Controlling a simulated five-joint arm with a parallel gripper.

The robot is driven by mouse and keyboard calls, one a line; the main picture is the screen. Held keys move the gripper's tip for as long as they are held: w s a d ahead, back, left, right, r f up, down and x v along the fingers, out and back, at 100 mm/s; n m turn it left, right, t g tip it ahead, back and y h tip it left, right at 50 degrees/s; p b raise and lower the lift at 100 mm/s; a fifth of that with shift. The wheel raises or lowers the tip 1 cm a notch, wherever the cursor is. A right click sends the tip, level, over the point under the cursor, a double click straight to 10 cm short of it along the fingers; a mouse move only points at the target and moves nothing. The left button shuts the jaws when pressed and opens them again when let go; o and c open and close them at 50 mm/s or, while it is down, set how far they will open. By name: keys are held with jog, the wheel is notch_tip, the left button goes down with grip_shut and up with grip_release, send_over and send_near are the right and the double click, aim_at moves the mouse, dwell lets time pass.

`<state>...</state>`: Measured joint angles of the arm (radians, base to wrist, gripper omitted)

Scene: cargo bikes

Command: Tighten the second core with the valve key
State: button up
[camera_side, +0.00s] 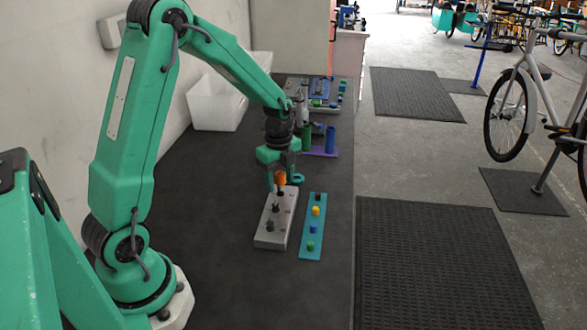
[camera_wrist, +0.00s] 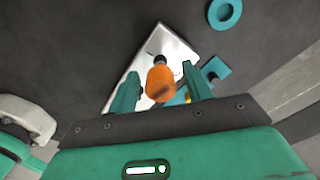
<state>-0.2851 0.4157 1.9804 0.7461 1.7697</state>
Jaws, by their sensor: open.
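The valve key, with an orange handle (camera_side: 280,178), stands at the far end of a grey metal block (camera_side: 264,240). Several dark valve cores (camera_side: 276,206) stand in a row along the block. My gripper (camera_side: 282,183) is over that far end, pointing down, with a finger on each side of the orange handle. In the wrist view the orange handle (camera_wrist: 160,85) sits between the spread fingers (camera_wrist: 162,88), with gaps on both sides. The silver block (camera_wrist: 178,48) lies beyond it. I cannot tell whether the key's lower end is on a core.
A teal strip (camera_side: 312,204) with coloured caps lies right of the block. A teal ring (camera_side: 298,180) is just beyond. Green and blue cylinders (camera_side: 330,139) stand on a purple base behind. White bins (camera_side: 214,103) are along the wall. The bench left of the block is clear.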

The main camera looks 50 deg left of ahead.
jog(key=n, duration=1)
jog(key=shift+n, duration=0.4)
jog(key=shift+c, duration=0.2)
jog(key=c, duration=1)
jog(key=shift+m, duration=2.9)
jog(key=shift+c, duration=0.2)
jog(key=m, duration=0.6)
